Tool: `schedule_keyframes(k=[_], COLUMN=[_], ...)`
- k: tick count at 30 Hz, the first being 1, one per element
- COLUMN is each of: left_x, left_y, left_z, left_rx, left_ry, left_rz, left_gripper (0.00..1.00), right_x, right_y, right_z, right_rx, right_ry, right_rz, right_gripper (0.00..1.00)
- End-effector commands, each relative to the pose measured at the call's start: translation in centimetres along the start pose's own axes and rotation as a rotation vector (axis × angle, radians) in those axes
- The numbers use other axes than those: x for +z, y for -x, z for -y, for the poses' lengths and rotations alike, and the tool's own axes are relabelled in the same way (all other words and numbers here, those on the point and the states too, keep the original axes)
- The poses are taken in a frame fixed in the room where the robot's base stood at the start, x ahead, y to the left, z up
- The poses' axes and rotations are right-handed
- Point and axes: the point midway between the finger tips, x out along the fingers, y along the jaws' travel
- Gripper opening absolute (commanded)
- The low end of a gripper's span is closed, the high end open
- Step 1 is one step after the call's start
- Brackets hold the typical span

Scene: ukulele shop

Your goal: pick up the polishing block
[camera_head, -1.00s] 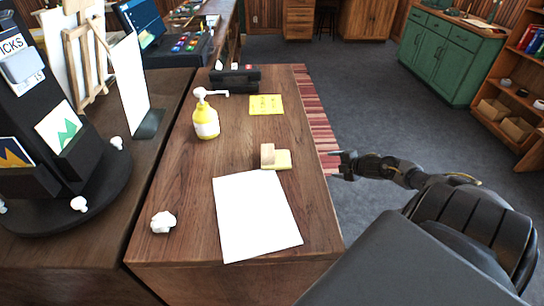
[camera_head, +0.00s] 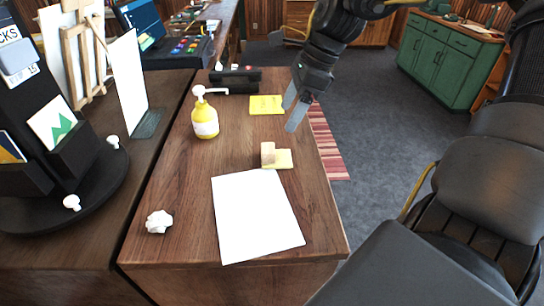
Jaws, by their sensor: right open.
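The polishing block appears to be the small tan block (camera_head: 268,154) with a yellow pad (camera_head: 284,159) beside or under it. It sits on the wooden table (camera_head: 172,205), just behind a white sheet of paper (camera_head: 256,215). My right gripper (camera_head: 291,112) is raised above the table's right side, behind and slightly right of the block. Its two fingers point down and are apart, with nothing between them. My left gripper is not in view.
A yellow pump bottle (camera_head: 205,121), a yellow note pad (camera_head: 266,105) and a black dispenser (camera_head: 235,80) stand behind the block. A crumpled paper (camera_head: 159,222) lies front left. A black display stand (camera_head: 72,160) stands at left. A striped rug (camera_head: 325,145) lies on the floor.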

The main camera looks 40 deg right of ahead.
Motion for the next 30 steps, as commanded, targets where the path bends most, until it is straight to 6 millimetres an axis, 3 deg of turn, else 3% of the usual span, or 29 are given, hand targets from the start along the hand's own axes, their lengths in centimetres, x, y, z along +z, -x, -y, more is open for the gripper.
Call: schedule_keyframes(k=[9,20,30], left_x=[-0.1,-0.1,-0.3], left_y=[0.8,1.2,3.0], left_z=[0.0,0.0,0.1], left_rx=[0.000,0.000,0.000], left_ry=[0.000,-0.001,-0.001], left_rz=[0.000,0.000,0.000], left_gripper=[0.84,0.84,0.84], right_x=[0.0,0.0,-0.1], right_y=[-4.2,-5.8,-9.7], right_z=[0.0,0.0,-0.1], right_rx=[0.004,0.001,0.002], right_ry=[-0.005,-0.006,-0.007], right_rz=[0.000,0.003,0.002], right_gripper=[0.71,0.71,0.71])
